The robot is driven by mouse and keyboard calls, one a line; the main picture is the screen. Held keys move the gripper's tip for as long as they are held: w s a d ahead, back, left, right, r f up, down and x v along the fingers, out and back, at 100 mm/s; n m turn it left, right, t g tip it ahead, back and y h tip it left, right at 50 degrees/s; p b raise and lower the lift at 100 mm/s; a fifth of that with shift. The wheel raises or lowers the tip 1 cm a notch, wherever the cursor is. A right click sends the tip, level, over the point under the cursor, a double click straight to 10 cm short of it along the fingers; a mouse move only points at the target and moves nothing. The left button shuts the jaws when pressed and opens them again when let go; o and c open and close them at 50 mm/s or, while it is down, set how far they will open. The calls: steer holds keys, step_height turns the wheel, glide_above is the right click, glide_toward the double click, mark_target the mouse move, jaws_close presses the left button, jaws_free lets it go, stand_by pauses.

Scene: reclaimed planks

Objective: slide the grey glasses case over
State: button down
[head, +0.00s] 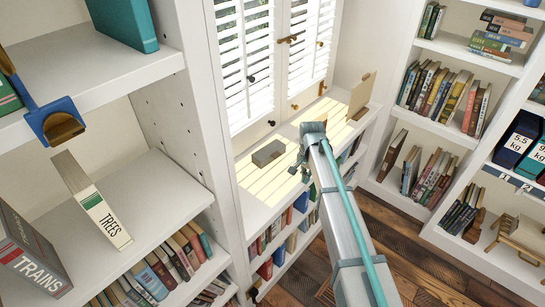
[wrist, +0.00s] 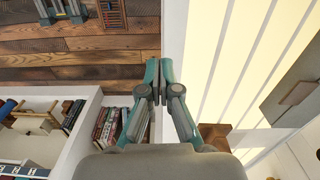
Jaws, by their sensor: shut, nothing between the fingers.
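The grey glasses case (head: 267,154) lies on the sunlit window sill (head: 258,184) in the head view, closer to the shutters than to the sill's front edge. My gripper (head: 299,172) is just to the right of the case, with a visible gap between them. In the wrist view my gripper (wrist: 158,68) has its fingers together and nothing between them. A flat grey-brown shape with a brown knob-like part (wrist: 297,93) is cut off at the right of the wrist view; I cannot tell whether it is the case.
An upright tan board (head: 362,96) stands at the sill's right end. White shutters (head: 243,60) rise behind the sill. Books fill the shelf under it. A tall bookcase (head: 165,100) stands close on the left. The sill to the left of the case is clear.

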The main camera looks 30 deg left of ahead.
glide_toward(256, 170)
steer(key=s+r, duration=0.3)
steer(key=s, duration=0.1)
steer(key=f, duration=0.3)
steer(key=f+p, duration=0.1)
steer(key=f, duration=0.2)
steer(key=f+p, duration=0.1)
steer(key=f, duration=0.2)
steer(key=shift+w+a+f, duration=0.15)
steer(key=shift+a+f, duration=0.15)
steer(key=shift+f, duration=0.1)
steer(key=w, duration=0.1)
steer(key=w+p, duration=0.1)
steer(key=shift+w+d+r, duration=0.1)
steer(key=shift+w+r, duration=0.15)
steer(key=shift+w, duration=0.05)
steer(key=shift+w+d+f, duration=0.1)
steer(key=shift+w+d, duration=0.05)
steer(key=shift+w, duration=0.5)
